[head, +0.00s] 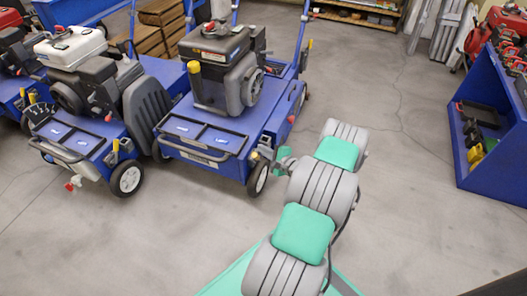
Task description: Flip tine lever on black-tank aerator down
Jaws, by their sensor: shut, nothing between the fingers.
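The black-tank aerator (213,50) stands in the middle of the row, a blue machine with a dark engine and a black front bar. My gripper (262,158) is shut and empty at its front right corner, close to the right front wheel (257,179). I cannot tell whether it touches the machine. Small dark parts and an orange tip (291,118) show along that right side. The tine lever cannot be made out clearly there; my gripper and wrist cover part of this corner.
A white-tank aerator (73,47) stands close on the left, with a yellow-handled lever (116,147) at its front right corner. A blue bench (484,175) with tools stands at the right. The floor (405,165) between my arm and the bench is clear.

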